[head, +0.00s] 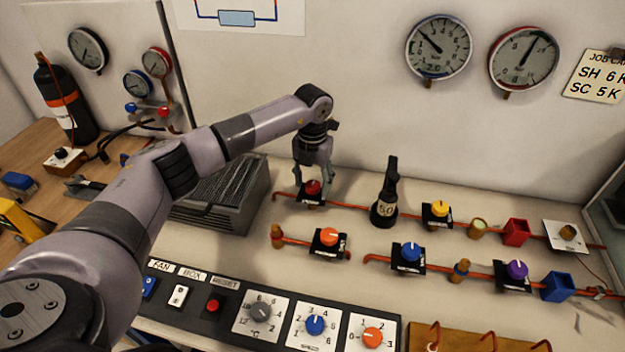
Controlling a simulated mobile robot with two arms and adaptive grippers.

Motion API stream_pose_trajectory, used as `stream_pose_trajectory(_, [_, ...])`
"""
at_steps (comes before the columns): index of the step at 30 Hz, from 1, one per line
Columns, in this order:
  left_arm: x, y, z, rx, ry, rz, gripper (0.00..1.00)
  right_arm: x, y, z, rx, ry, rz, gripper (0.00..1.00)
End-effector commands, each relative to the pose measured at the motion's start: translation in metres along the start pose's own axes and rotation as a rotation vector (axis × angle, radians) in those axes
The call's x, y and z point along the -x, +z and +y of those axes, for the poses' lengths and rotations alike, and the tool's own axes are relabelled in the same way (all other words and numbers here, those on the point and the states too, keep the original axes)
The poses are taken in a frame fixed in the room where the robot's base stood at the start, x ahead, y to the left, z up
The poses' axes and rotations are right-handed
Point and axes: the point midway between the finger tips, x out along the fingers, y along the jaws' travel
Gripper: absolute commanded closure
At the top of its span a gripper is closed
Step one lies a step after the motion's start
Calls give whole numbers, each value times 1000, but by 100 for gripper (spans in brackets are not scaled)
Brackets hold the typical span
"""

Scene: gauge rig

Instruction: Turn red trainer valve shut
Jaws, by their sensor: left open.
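A red valve knob (313,188) sits on a black mount on the upper copper pipe, near the pipe's left end. My left gripper (313,183) points down over this knob, with one finger on each side of it. The gripper is open. I cannot tell whether the fingers touch the knob. Which way the knob is turned is too small to tell. My right gripper does not show.
An orange knob (329,237), a blue knob (411,252), a yellow knob (440,209) and a purple knob (517,270) sit on the pipes nearby. A black 50 weight (384,208) stands right of the gripper. A grey ribbed box (222,200) stands left of it.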

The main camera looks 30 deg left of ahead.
Motion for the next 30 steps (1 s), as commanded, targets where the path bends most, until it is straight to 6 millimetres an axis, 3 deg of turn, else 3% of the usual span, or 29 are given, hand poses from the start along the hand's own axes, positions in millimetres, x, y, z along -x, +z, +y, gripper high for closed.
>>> stream_pose_trajectory(10, [-4, 0, 0, 0, 1, 0, 48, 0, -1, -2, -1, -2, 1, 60])
stream_pose_trajectory(30, [-4, 0, 0, 0, 1, 0, 92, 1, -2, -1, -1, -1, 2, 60])
